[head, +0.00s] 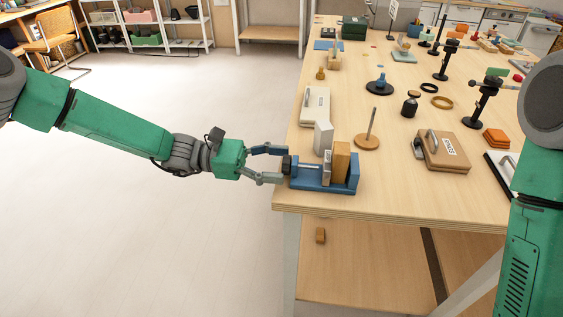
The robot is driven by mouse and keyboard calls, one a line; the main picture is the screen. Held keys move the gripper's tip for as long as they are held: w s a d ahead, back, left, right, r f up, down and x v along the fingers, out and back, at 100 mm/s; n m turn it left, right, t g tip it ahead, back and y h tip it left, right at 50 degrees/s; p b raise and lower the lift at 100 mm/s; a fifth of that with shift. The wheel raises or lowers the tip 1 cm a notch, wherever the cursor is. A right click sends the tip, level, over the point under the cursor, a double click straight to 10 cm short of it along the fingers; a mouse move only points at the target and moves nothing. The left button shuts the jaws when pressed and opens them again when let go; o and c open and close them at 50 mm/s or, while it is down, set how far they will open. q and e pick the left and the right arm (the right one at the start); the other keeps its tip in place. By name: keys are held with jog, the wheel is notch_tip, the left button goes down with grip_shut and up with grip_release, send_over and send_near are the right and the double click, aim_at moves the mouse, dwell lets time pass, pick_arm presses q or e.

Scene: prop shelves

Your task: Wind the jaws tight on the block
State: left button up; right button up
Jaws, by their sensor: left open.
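A blue vise (312,186) stands at the near left corner of the wooden table. An upright tan block (342,158) sits between its grey moving jaw (327,168) and the blue end wall (354,173). I cannot tell whether the grey jaw touches the block. A screw runs left from the jaw to a dark knob (288,165) at the vise's left end. My left gripper (281,165) is open, with one finger on the far side of the knob and one on the near side. Whether they touch it is unclear. My right arm shows at the right edge; its gripper is out of view.
A light grey upright piece (322,138) stands just behind the vise. A round wooden base with a rod (368,141) and a brown case (442,151) stand to the right. The table's near edge (400,218) runs just in front of the vise.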

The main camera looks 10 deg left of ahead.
pick_arm(q)
jog(key=shift+a, duration=0.55)
jog(key=shift+d, duration=0.45)
jog(key=c, duration=0.4)
jog(key=shift+d, duration=0.45)
jog(key=c, duration=0.6)
jog(key=shift+d+r, duration=0.1)
jog(key=shift+d, duration=0.15)
jog(key=shift+c, duration=0.6)
jog(key=shift+a, duration=0.2)
jog(key=shift+w, duration=0.1)
jog(key=m+b, duration=0.3)
jog(key=m, duration=0.1)
jog(key=shift+f+b, duration=0.25)
jog(key=shift+b, duration=0.05)
jog(key=shift+r+m+b, duration=0.15)
jog(key=shift+m+b, duration=0.15)
jog(key=shift+m, duration=0.5)
jog(key=shift+a, duration=0.1)
pick_arm(e)
notch_tip(320, 180, down, 4)
jog(key=shift+f, duration=0.1)
